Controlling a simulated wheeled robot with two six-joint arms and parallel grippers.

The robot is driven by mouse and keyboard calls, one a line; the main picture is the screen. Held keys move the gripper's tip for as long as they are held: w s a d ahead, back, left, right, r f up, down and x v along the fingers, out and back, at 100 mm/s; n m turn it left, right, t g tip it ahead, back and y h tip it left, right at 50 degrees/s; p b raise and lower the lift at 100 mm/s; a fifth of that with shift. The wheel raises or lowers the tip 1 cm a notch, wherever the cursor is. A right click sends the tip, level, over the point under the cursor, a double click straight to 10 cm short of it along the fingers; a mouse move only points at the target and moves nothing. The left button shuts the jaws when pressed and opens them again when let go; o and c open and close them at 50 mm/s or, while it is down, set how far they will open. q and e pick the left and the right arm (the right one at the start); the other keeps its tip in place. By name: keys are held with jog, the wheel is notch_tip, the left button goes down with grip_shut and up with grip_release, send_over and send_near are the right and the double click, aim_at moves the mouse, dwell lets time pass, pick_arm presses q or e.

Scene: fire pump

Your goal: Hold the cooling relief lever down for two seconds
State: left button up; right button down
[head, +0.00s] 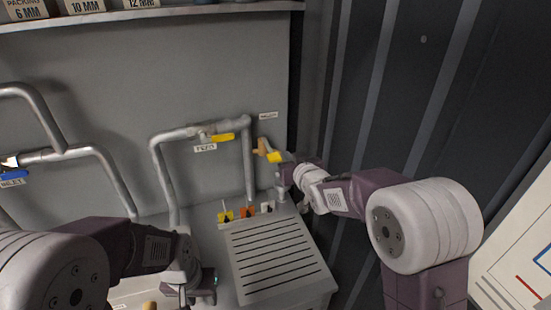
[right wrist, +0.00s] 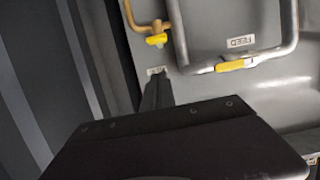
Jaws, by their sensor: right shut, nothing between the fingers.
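A short yellow lever (head: 274,157) sits on a small brass pipe (head: 261,147) at the wall's right end, and I take it for the cooling relief lever. The lever also shows at the top of the right wrist view (right wrist: 156,40). My right gripper (head: 283,178) is shut and empty, just below and right of the lever in the head view. Its dark finger (right wrist: 157,92) points towards the lever in the wrist view, with a visible gap in that picture. My left gripper (head: 196,284) is low over the bench, and its jaws are not clear.
The grey feed pipe (head: 165,137) with a yellow handle (head: 223,137) stands left of the lever. Small yellow, orange and white tags (head: 247,212) stand behind a slotted plate (head: 275,260). A dark ribbed wall (head: 400,90) is close on the right.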

jog(key=p, duration=0.4)
send_over(276, 160)
jog(key=shift+w+a+f, duration=0.1)
jog(key=shift+w+f, duration=0.1)
jog(key=shift+f, duration=0.7)
notch_tip(276, 160, down, 3)
jog(key=shift+s+r+p, duration=0.1)
jog(key=shift+s+p, duration=0.05)
jog(key=shift+p, duration=0.2)
jog(key=shift+f, duration=0.55)
